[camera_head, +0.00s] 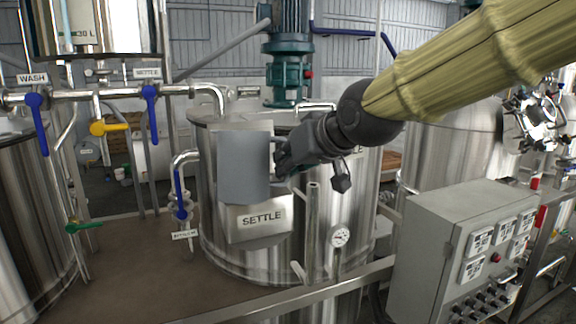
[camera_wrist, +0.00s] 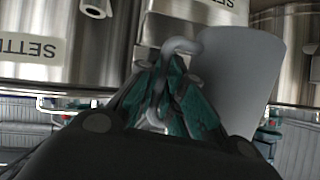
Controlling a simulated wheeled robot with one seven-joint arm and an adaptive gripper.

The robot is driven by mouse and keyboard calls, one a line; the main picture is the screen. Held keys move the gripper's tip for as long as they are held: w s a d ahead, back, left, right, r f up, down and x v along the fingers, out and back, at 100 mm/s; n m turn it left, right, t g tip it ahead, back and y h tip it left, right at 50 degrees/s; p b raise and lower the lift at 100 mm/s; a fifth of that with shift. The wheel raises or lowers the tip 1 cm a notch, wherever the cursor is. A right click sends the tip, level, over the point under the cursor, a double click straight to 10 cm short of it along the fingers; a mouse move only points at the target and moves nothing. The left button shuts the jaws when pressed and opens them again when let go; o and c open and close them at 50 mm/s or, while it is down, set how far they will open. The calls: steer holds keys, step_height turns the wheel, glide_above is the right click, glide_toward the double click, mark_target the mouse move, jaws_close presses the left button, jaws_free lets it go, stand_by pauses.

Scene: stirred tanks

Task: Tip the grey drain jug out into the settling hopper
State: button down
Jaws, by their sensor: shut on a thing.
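The grey drain jug (camera_head: 243,168) is in front of the steel tank in the head view, looking close to upright. My gripper (camera_head: 279,162) is shut on its handle from the right. In the wrist view, my gripper's green fingers (camera_wrist: 170,100) close around the handle (camera_wrist: 181,46), with the jug's grey wall (camera_wrist: 238,80) to the right. The jug's inside and contents do not show. A steel piece with a SETTLE label (camera_head: 260,218), seemingly the settling hopper, is directly behind and below the jug. The jug hides part of it, and its opening cannot be made out.
The large steel tank (camera_head: 345,215) stands behind, with a green motor (camera_head: 287,75) on top. Pipes with blue valve handles (camera_head: 151,108) and a yellow one (camera_head: 108,128) are at left. A grey control box (camera_head: 440,235) stands at lower right. A thin upright pipe (camera_head: 312,225) is below my gripper.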

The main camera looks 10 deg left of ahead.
mark_target(286, 178)
steer(key=shift+s+b, duration=0.15)
steer(key=shift+b, duration=0.5)
steer(key=shift+s+g, duration=0.1)
steer(key=shift+g, duration=0.3)
steer(key=shift+s+m+g+b, duration=0.15)
steer(key=shift+m+g+b, duration=0.15)
steer(key=shift+b, duration=0.1)
steer(key=shift+s+r+h+p, duration=0.1)
steer(key=shift+h+p, duration=0.2)
steer(key=shift+p, duration=0.1)
steer(key=shift+s+d+m+g+p, duration=0.1)
steer(key=shift+s+m+g+p, duration=0.4)
steer(key=shift+g+p, duration=1.35)
steer(key=shift+s+f+m+g+h+p, duration=0.55)
steer(key=shift+g+p, duration=0.6)
steer(key=shift+p, duration=2.45)
steer(key=shift+s+f+m+g+p, duration=0.15)
steer(key=shift+f+m+g+p, duration=0.15)
steer(key=shift+g+p, duration=0.6)
steer(key=shift+s+f+m+g+p, duration=0.1)
steer(key=shift+f+m+g+p, duration=0.15)
steer(key=shift+g+p, duration=0.65)
